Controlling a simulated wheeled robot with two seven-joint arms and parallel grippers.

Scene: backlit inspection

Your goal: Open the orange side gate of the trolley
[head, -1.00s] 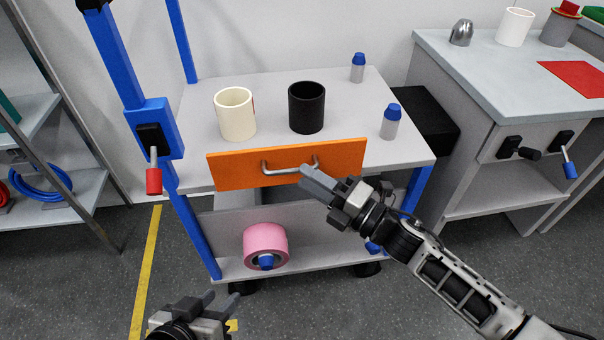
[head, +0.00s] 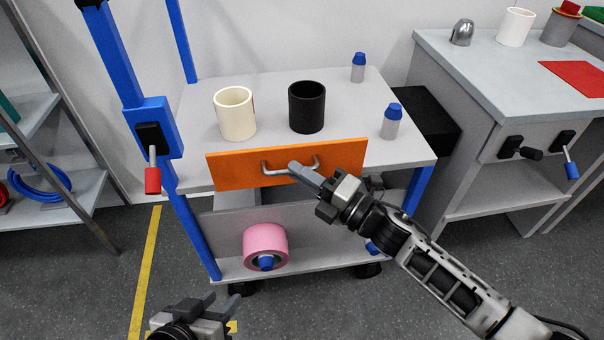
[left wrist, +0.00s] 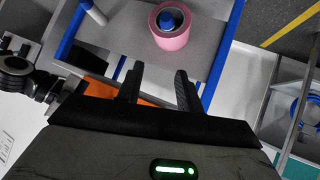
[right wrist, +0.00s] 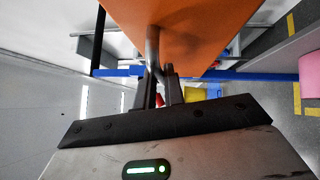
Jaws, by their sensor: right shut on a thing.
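The orange side gate (head: 235,172) is an upright-looking panel along the near edge of the trolley's top shelf (head: 270,92). Its grey bar handle (head: 268,170) faces me. My right gripper (head: 298,172) is shut on the handle, near its middle to right part. In the right wrist view the handle (right wrist: 153,45) runs down between the fingers (right wrist: 163,82), with the orange gate (right wrist: 195,25) close beyond. My left gripper (head: 222,300) is open and empty, low in front of the trolley. The left wrist view shows its fingers (left wrist: 158,85) apart.
A cream mug (head: 235,115), a black cup (head: 306,108) and two blue-capped bottles (head: 391,123) stand on the top shelf. A pink roll (head: 265,243) lies on the lower shelf. A red-handled lever (head: 152,178) hangs at the left post. A grey bench (head: 470,85) stands right.

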